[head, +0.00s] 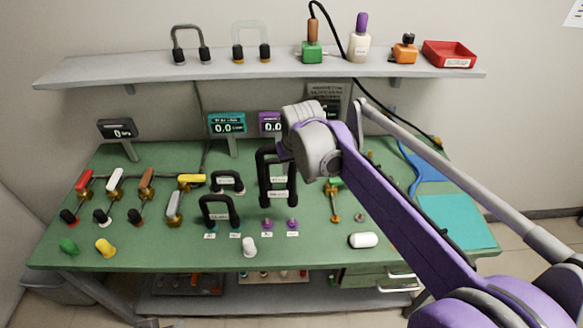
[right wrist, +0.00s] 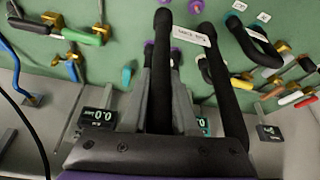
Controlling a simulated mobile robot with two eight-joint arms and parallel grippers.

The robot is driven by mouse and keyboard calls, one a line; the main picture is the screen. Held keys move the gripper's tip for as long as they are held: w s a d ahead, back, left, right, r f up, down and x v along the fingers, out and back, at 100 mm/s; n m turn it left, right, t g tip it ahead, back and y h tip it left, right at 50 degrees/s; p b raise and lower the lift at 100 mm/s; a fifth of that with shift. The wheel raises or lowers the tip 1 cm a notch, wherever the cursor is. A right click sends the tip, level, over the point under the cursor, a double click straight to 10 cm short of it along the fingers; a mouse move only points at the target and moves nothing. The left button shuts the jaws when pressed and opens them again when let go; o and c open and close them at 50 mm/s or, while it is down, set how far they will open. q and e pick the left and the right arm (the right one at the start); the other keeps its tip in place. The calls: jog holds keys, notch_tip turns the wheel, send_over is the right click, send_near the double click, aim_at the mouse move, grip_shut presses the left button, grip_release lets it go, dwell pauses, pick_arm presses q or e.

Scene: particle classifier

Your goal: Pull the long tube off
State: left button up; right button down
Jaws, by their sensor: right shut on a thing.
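The long tube (head: 293,188) is a tall black U with a white label in the head view. My right gripper (head: 279,162) is shut on it from above, its fingers partly hidden by the wrist. Two purple ports (head: 292,223) stand on the green bench below, and the tube's lower ends look apart from them. The exact grip contact is hard to see. My left gripper is not in view.
A shorter black tube (head: 220,199) stands at the left, with another (head: 228,176) behind it. Coloured-handle valves (head: 146,183) fill the left side. A white cap (head: 249,246) and a white cylinder (head: 363,240) are near the front. Displays (head: 227,123) stand behind, under a shelf (head: 150,71).

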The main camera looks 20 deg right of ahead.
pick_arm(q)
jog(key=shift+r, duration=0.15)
pick_arm(e)
jog(key=shift+r, duration=0.15)
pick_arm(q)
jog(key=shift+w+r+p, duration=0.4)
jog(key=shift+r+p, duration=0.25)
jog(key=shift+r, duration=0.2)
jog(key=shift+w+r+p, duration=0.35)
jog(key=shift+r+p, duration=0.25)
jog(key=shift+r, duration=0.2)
pick_arm(e)
jog(key=shift+r, duration=2.25)
